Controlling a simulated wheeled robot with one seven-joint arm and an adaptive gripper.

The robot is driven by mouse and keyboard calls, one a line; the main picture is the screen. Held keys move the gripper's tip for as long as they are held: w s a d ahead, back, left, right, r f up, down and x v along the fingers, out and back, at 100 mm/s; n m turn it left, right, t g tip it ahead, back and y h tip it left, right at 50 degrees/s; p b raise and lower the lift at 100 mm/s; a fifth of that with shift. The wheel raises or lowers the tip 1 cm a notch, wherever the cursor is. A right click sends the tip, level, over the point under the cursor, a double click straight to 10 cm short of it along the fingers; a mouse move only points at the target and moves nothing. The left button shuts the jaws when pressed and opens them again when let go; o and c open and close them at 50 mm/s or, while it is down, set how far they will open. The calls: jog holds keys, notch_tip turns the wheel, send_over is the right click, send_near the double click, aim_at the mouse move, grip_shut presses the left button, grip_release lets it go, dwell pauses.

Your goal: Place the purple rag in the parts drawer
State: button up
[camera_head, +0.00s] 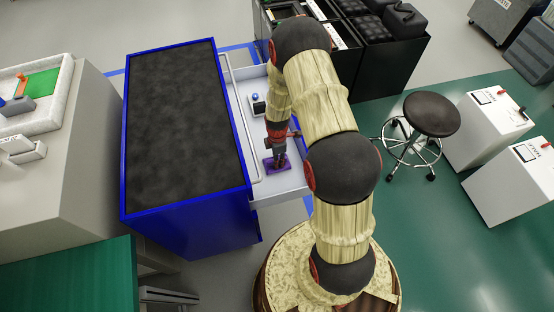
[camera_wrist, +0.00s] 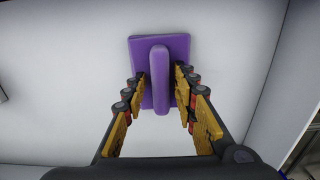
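The purple rag (camera_head: 285,168) lies flat on the floor of the open, pale grey drawer (camera_head: 291,186), near its front end. In the wrist view the rag (camera_wrist: 178,48) is a square pad with a raised ridge down its middle. My gripper (camera_head: 278,158) reaches down into the drawer over the rag. In the wrist view my gripper's fingers (camera_wrist: 160,88) stand apart on either side of the ridge, with small gaps visible. The fingertips overlap the rag's outline, and whether they touch it cannot be told.
The drawer is pulled out of a blue cabinet (camera_head: 185,125) with a dark top. A small dark and white item with a blue part (camera_head: 257,104) lies farther back in the drawer. A black stool (camera_head: 432,114) and white cabinets (camera_head: 497,128) stand to the right.

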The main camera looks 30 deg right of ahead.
jog(key=shift+o, duration=0.3)
jog(key=s+a+r+m+t+p, duration=0.1)
jog(key=a+r+m+p, duration=0.15)
jog(key=r, duration=1.65)
jog(key=s+a+r+m+t+p, duration=0.15)
jog(key=a+r+m, duration=0.25)
jog(key=r, duration=1.4)
jog(key=s+a+r+m+t, duration=0.1)
jog(key=s+a+r+m, duration=0.3)
jog(key=s+r, duration=0.4)
jog(key=s+a+r+m+t, duration=0.2)
jog(key=s+a+r+m, duration=0.1)
jog(key=s+r, duration=0.5)
jog(key=shift+s+a+r+m, duration=0.2)
jog(key=shift+s+a+m, duration=0.15)
jog(key=shift+s+m, duration=0.4)
jog(key=shift+s+d, duration=0.1)
